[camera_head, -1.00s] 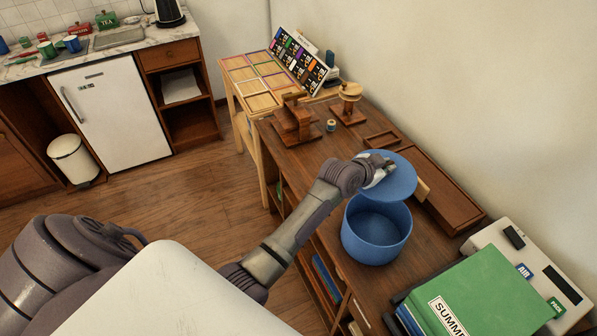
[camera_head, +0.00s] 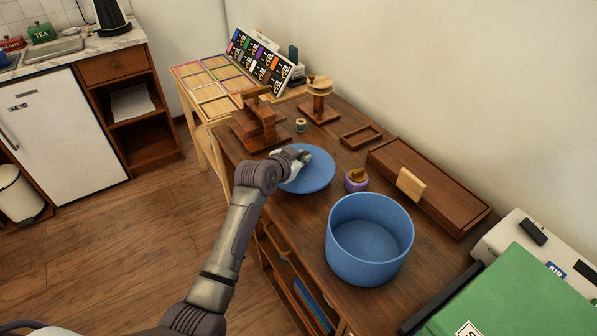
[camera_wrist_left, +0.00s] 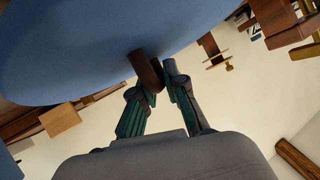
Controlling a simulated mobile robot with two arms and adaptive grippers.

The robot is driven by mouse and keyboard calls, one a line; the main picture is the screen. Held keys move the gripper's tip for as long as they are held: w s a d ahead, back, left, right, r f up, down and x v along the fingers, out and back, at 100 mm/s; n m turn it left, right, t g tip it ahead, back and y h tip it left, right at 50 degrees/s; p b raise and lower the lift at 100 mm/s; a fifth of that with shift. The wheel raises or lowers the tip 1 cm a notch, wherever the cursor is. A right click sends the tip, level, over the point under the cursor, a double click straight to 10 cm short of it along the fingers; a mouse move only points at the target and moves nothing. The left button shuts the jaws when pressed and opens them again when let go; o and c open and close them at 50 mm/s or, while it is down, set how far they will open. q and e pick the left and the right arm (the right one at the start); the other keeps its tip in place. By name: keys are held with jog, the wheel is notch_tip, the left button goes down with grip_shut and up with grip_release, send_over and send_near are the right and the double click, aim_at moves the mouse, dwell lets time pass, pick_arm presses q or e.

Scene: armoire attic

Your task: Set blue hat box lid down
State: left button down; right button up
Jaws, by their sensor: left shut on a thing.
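The blue hat box lid (camera_head: 316,177) is held roughly level over the desk, left of the open blue hat box (camera_head: 350,262). I cannot tell whether it touches the desktop. My left gripper (camera_head: 302,157) is above the lid. The left wrist view shows its fingers (camera_wrist_left: 157,78) shut on the lid's brown knob (camera_wrist_left: 145,70), with the blue lid (camera_wrist_left: 75,45) filling the upper left. The hat box stands upright and looks empty. My right gripper is not in view.
A purple item with a tan top (camera_head: 356,181) stands between lid and box. A wooden stand (camera_head: 258,125), small spool (camera_head: 300,125), small tray (camera_head: 361,137) and long wooden box (camera_head: 430,190) lie behind.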

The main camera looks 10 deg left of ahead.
pick_arm(q)
notch_tip(320, 180, down, 4)
jog(key=shift+r, duration=0.1)
jog(key=shift+f, duration=0.25)
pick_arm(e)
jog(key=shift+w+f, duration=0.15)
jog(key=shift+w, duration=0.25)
pick_arm(q)
jog(key=c, duration=1.2)
grip_release()
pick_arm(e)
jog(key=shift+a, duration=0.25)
